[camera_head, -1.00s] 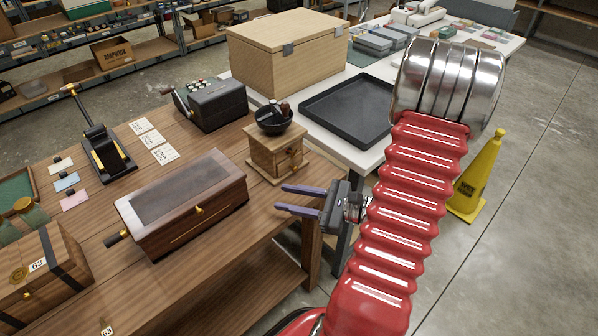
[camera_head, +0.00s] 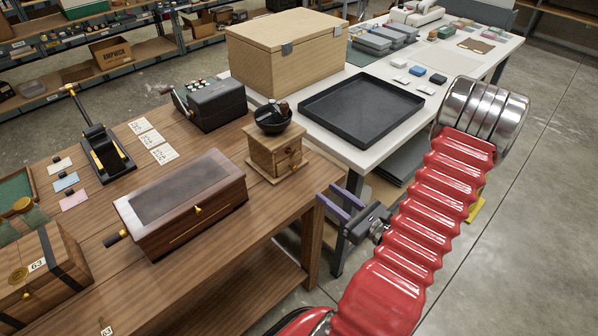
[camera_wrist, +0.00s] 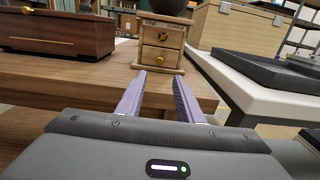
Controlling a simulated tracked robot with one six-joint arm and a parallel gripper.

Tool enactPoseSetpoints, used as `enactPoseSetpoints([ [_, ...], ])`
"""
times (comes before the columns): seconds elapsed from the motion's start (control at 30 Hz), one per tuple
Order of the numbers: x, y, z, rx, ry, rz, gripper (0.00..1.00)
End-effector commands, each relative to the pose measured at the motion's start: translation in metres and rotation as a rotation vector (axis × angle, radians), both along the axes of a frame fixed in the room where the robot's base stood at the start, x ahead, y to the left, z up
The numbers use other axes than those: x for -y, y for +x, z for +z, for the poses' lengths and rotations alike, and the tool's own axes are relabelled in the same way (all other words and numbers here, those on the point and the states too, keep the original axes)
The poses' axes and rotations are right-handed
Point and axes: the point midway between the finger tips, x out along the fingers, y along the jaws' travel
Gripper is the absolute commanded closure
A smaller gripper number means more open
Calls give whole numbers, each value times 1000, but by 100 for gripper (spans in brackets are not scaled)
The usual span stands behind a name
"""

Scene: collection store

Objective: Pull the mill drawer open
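The mill (camera_head: 276,150) is a small wooden box with a dark bowl on top, standing near the right edge of the wooden table. In the wrist view the mill (camera_wrist: 162,42) shows two stacked drawer fronts. The upper front (camera_wrist: 163,36) has a reddish-gold knob, and the lower drawer (camera_wrist: 160,57) has a small brass knob. Both look closed. My gripper (camera_head: 334,198) has two purple fingers, apart and empty. It is off the table edge, right of and in front of the mill. In the wrist view its fingers (camera_wrist: 158,88) point toward the mill, with a gap before it.
A long wooden box (camera_head: 182,203) stands left of the mill on the wooden table (camera_head: 230,240). A black tray (camera_head: 360,108) and a large wooden case (camera_head: 284,52) are on the white table behind. A dark crank machine (camera_head: 212,104) stands behind the mill.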

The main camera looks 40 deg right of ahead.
Motion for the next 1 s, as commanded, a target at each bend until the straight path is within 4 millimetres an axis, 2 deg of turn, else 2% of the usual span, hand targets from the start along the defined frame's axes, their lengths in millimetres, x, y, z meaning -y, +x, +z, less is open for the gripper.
enactPoseSetpoints([
  [0.27,-2,24,0,0,-1,5,67],
  [1.0,-5,107,0,1,-1,6,67],
])
